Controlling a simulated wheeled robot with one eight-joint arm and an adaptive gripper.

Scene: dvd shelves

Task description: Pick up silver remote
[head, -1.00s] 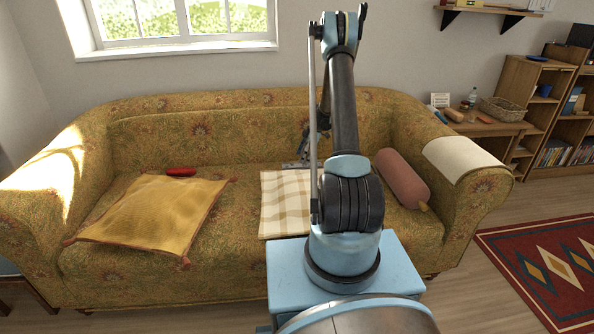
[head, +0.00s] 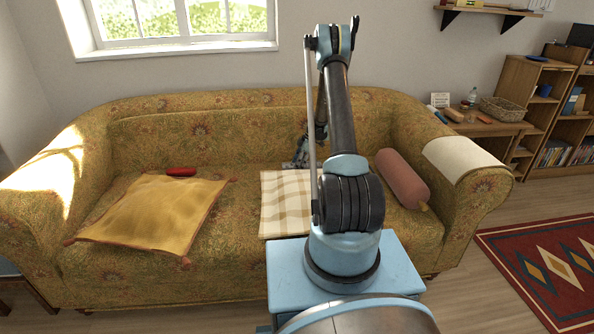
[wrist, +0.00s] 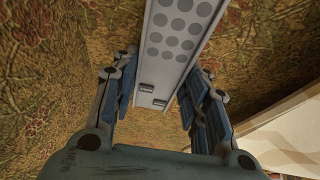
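The silver remote (wrist: 176,45) shows in the wrist view, pale grey with rows of round dark buttons and two small dark rectangles near its close end. It lies against the patterned sofa fabric. My gripper (wrist: 164,72) is open, with one blue finger on each side of the remote's close end. Narrow gaps seem to show between the fingers and the remote. In the head view my gripper (head: 301,150) is small and partly hidden by my arm, near the sofa's backrest. I cannot make out the remote in the head view.
The sofa (head: 220,140) carries a checked cloth (head: 285,203), a yellow cushion (head: 155,212), a red object (head: 181,172) and a reddish bolster (head: 402,178). The pale cloth also shows at the wrist view's lower right (wrist: 290,135). Shelves stand at the right.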

